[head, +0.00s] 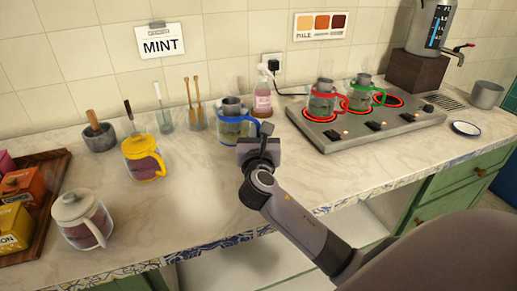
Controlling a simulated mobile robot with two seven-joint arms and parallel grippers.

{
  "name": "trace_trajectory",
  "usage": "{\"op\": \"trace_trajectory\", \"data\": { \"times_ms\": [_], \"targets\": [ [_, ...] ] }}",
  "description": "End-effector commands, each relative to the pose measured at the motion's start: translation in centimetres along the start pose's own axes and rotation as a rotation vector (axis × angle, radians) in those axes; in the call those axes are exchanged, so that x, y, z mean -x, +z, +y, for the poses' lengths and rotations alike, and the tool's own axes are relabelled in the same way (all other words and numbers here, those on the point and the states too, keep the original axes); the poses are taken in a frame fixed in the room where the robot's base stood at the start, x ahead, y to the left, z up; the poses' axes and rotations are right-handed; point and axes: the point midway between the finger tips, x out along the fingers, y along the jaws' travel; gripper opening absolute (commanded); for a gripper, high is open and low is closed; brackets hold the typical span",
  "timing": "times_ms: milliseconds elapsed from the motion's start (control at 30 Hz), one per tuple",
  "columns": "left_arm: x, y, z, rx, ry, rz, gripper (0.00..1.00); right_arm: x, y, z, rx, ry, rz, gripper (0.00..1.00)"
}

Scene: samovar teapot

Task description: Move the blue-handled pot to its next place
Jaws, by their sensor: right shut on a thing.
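The blue-handled pot (232,127) is a glass pot with a blue band, a grey top and greenish contents. It is upright at the back of the counter, left of the stove. My right gripper (264,138) reaches it from the front right and is shut on its blue handle. The gripper hides part of the pot's lower right side. I cannot tell whether its base touches the counter. My left gripper is not in view.
A stove (370,132) at right bears a red-handled pot (321,105) and a green-handled pot (361,97); its rear right burner (388,100) glows empty. A yellow pot (143,160) and white-lidded pot (82,220) stand left. A soap bottle (262,103) is behind. The front middle counter is clear.

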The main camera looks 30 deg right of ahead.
Motion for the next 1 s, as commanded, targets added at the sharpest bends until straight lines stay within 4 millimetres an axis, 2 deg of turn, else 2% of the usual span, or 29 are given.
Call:
{"op": "trace_trajectory", "data": {
  "times_ms": [233, 700, 733, 800, 1000],
  "targets": [
    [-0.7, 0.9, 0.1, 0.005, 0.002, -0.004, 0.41, 0.1, -3.7, 0.0, 0.002, 0.001, 0.000, 0.00],
    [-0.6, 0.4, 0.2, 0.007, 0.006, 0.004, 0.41, 0.1, -4.4, 0.0, 0.000, 0.001, -0.001, 0.00],
    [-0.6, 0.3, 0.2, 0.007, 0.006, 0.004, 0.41, 0.1, -4.5, 0.0, 0.002, 0.000, 0.002, 0.25],
    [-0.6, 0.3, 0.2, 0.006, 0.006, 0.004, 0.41, 0.1, -4.5, 0.0, 0.002, 0.000, 0.002, 0.41],
    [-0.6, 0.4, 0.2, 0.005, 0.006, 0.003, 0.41, 0.1, -4.5, 0.0, 0.001, 0.000, 0.002, 0.41]
  ]
}}
